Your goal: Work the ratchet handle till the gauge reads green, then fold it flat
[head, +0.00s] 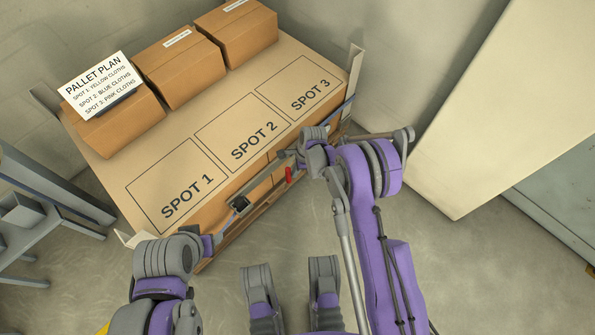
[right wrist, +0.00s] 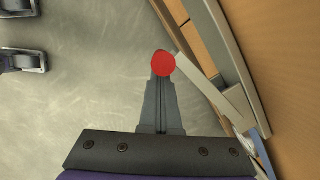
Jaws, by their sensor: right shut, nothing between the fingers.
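The ratchet handle's red knob (head: 289,174) shows at the front side of the carton load, just below my right gripper (head: 287,156). In the right wrist view the red knob (right wrist: 163,64) overlaps the tips of my right gripper (right wrist: 161,82), whose fingers are together and empty. I cannot tell whether they touch it. The pale grey handle (right wrist: 213,92) slants from the knob toward the load's side. My left gripper (head: 228,222) is at the load's front left, small and partly hidden, so its jaws are unclear. I cannot make out a gauge or its reading.
The large carton top (head: 225,110) is marked SPOT 1, 2 and 3, with three cardboard boxes (head: 178,72) along its back. A PALLET PLAN sign (head: 97,86) stands at the left box. A pale cabinet (head: 480,125) is on the right. A grey frame (head: 40,225) is at left.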

